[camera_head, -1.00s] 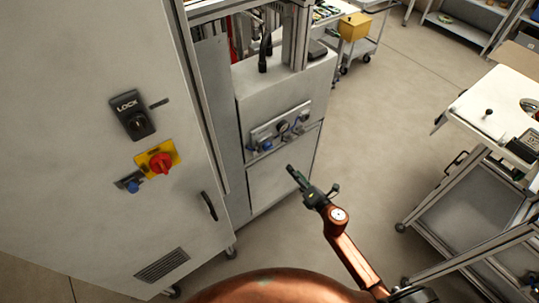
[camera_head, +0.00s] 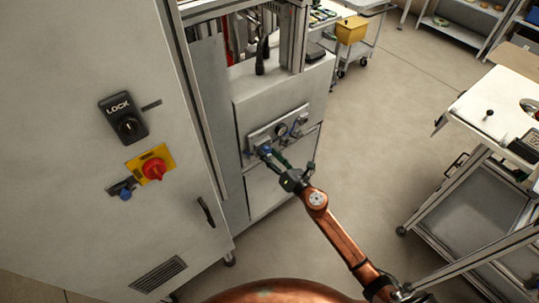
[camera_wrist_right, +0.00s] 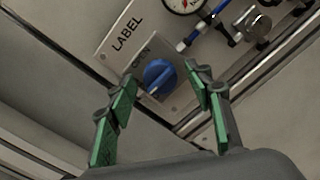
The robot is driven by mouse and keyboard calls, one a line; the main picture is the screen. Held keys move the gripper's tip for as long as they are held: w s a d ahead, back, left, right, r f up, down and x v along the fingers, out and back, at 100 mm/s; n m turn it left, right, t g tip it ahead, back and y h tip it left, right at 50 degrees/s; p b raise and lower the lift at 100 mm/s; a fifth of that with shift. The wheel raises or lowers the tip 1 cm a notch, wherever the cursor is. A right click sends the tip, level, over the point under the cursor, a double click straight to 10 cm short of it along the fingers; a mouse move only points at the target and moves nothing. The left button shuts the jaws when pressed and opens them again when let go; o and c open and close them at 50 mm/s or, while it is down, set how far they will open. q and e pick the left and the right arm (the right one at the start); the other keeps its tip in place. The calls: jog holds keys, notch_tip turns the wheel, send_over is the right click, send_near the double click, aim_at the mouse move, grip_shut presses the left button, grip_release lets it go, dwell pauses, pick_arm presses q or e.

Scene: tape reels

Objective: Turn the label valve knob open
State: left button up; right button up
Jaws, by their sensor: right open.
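The label valve knob (camera_wrist_right: 158,76) is a round blue knob on a grey plate (camera_wrist_right: 113,62) marked LABEL, with partly visible lettering above the knob that looks like OPEN. A pale mark on the knob points down and slightly left in the right wrist view. My right gripper (camera_head: 272,157) is at the left end of the cabinet's valve panel (camera_head: 279,126). In the right wrist view its green-padded fingers are apart, one on each side of the knob, with no clear contact. My left gripper is not in view.
A round gauge (camera_wrist_right: 183,3) and metal fittings (camera_wrist_right: 252,25) sit right of the knob. A tall grey cabinet (camera_head: 90,200) with a LOCK switch and red rotary switch stands at left. A white-topped cart (camera_head: 480,105) stands at right, with open floor between.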

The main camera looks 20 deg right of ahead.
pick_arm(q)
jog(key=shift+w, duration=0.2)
pick_arm(e)
jog(key=c, duration=1.2)
jog(key=shift+o, duration=0.2)
